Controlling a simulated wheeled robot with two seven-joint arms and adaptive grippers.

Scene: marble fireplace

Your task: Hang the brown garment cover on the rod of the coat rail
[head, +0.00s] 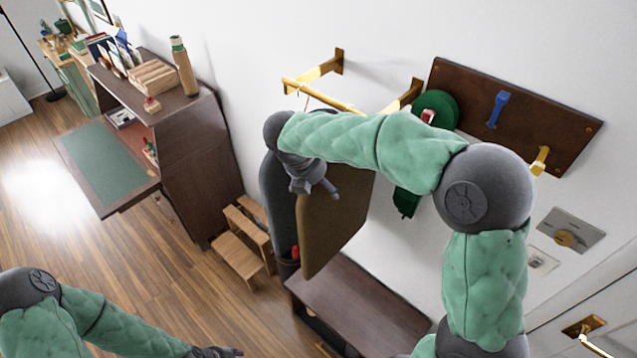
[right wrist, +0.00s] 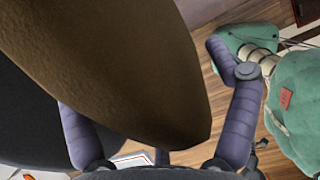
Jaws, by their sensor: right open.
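The brown garment cover (head: 340,215) hangs upright below the brass coat rail's rod (head: 325,96), beside a dark grey garment cover (head: 277,195). My right forearm hides its top, so I cannot tell how its hanger meets the rod. A thin hook shows at the rod's left part. My right gripper (head: 318,186) is open at the covers. In the right wrist view, the brown cover (right wrist: 120,70) fills much of the picture, reaching between the spread fingers of the right gripper (right wrist: 150,95). My left gripper (head: 215,352) is at the bottom edge, its fingers unclear.
A dark wooden bench (head: 355,310) stands below the covers. A wall board (head: 530,110) with hooks, a green hat (head: 437,103) and a green scarf (head: 406,202) are to the right. A wooden step stool (head: 240,250) and writing desk (head: 185,150) stand left. Open floor lies at lower left.

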